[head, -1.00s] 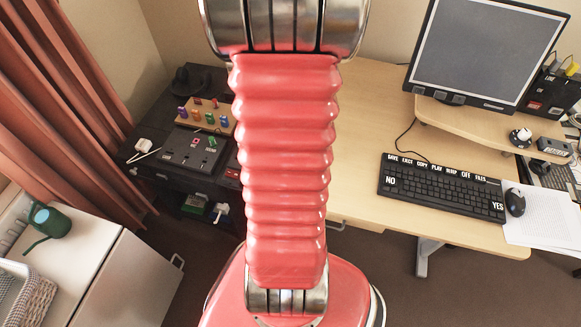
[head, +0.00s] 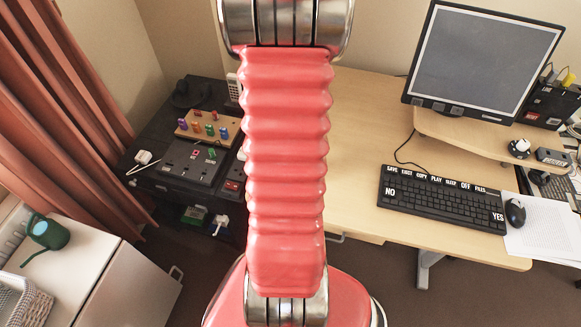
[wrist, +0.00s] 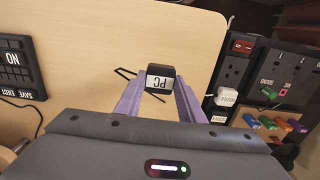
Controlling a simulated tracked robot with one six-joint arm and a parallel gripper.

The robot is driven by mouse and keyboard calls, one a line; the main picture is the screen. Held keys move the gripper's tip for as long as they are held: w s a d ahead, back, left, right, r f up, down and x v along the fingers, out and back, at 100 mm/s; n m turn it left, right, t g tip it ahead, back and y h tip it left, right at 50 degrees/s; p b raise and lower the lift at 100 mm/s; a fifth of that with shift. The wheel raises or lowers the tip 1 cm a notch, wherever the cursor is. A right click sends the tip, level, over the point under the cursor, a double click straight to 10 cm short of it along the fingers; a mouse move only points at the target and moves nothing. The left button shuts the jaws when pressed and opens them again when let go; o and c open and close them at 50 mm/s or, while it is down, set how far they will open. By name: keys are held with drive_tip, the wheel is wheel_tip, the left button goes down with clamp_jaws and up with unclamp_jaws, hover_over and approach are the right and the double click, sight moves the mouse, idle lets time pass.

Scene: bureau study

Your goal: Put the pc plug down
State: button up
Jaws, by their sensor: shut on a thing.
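The pc plug (wrist: 160,82) is a black block with a white label reading PC, upside down in the wrist view. My gripper (wrist: 160,76) is shut on it, one purple finger at each side. A dark cord shows beside the plug. The plug is over the pale wooden desk (wrist: 120,35); I cannot tell whether it touches the top. In the head view my red arm hides the gripper and the plug.
A black socket panel (wrist: 234,72) with a red switch and a white plug (wrist: 227,97) lie right of the gripper. A keyboard (head: 440,200), mouse (head: 515,212) and monitor (head: 485,62) occupy the desk's right side. Bare desk shows between arm and keyboard.

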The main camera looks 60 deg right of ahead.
drive_tip(key=shift+f, duration=0.1)
drive_tip(key=shift+f, duration=1.95)
drive_tip(key=o, duration=1)
drive_tip(key=shift+f, duration=0.1)
wheel_tip(320, 180, up, 12)
drive_tip(key=shift+r, duration=0.1)
